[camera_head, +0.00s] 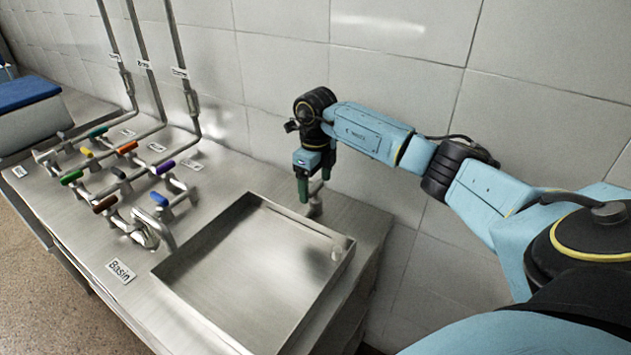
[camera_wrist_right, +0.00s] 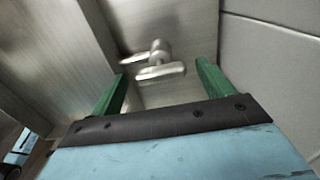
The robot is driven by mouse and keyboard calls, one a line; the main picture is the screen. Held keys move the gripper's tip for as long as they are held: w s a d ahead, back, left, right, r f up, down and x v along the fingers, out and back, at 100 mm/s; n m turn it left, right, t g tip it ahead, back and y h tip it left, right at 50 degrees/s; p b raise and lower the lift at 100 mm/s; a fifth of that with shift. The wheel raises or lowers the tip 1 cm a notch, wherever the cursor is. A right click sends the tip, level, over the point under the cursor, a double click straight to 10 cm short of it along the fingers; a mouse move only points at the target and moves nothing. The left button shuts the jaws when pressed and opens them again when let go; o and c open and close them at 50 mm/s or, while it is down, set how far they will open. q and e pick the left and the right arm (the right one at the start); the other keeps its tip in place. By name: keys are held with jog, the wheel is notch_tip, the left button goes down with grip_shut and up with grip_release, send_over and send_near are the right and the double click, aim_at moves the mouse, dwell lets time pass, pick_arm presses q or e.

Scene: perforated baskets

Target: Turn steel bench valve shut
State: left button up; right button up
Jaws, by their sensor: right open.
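The steel bench valve (camera_head: 316,208) stands on the metal bench by the back right corner of the basin, close to the wall. In the right wrist view its bare steel handle (camera_wrist_right: 160,71) is a short crossbar on a post. My right gripper (camera_head: 312,186) points down just above the valve, its green fingers apart. In the wrist view the handle shows in the gap between the fingertips (camera_wrist_right: 163,72), with no finger clearly touching it. In the head view the fingers partly hide the valve. My left gripper is not in view.
A shallow basin (camera_head: 184,297) is sunk into the bench, with a "Basin" label (camera_head: 121,271). Several pipes and coloured lever valves (camera_head: 127,147) stand to the left. The tiled wall (camera_head: 270,75) rises close behind the gripper. A blue-topped box (camera_head: 28,93) is at far left.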

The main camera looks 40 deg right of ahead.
jog(key=shift+c, duration=0.3)
jog(key=c, duration=0.9)
jog(key=shift+c, duration=0.2)
jog(key=shift+m, duration=0.3)
jog(key=m+p, duration=0.2)
jog(key=m, duration=0.1)
jog(key=shift+r+m, duration=0.15)
jog(key=shift+m, duration=0.15)
jog(key=m+p, duration=0.2)
jog(key=m, duration=0.2)
jog(key=shift+m+p, duration=0.3)
jog(key=shift+p, duration=0.05)
jog(key=m+p, duration=0.3)
jog(key=m, duration=0.2)
jog(key=shift+m+p, duration=1)
jog(key=shift+m, duration=1)
